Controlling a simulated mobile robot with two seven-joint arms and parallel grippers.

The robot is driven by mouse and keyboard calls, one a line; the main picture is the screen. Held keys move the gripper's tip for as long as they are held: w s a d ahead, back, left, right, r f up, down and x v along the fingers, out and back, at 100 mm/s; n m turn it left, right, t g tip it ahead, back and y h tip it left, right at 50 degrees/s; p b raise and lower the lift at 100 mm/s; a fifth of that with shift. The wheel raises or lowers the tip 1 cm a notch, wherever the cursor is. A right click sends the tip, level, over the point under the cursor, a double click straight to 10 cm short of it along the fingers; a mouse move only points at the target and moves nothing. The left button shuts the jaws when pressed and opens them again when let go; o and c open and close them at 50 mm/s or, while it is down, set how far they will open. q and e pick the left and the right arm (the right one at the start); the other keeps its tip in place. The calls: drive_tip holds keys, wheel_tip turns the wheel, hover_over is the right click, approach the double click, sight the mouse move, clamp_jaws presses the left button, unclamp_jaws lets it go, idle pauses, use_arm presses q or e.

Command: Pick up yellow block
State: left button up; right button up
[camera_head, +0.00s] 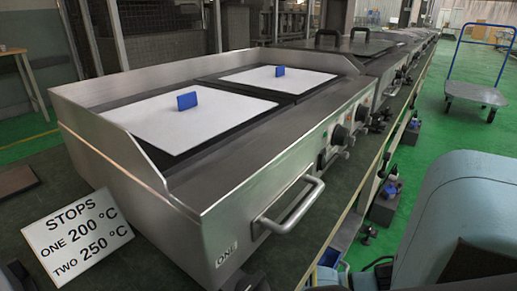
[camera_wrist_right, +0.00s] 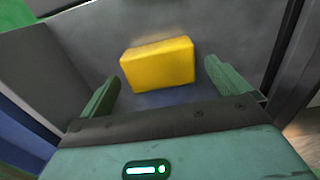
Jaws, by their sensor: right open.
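The yellow block (camera_wrist_right: 158,64) shows in the right wrist view, on a grey surface. It looks like a small box, turned slightly to the picture. My right gripper (camera_wrist_right: 163,72) has its two green fingers spread, one on each side of the block in the picture, with visible gaps to both. I cannot tell how far the block is in depth from the fingertips. The yellow block does not show in the head view, where my teal right arm fills the lower right. My left gripper is not in view.
A steel griddle (camera_head: 250,165) holds two white plates, a near one (camera_head: 205,130) and a far one (camera_head: 300,82), with blue blocks (camera_head: 187,101) (camera_head: 280,71) on them. A sign (camera_head: 77,236) leans at the left. A blue-handled cart (camera_head: 476,95) stands on the green floor.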

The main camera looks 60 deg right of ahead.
wheel_tip(320, 180, down, 3)
drive_tip(key=shift+f+b, duration=0.1)
drive_tip(key=shift+b, duration=0.65)
drive_tip(key=c, duration=1)
drive_tip(key=shift+o, duration=0.2)
wheel_tip(320, 180, up, 10)
drive_tip(key=p, duration=0.5)
drive_tip(key=shift+p, duration=0.4)
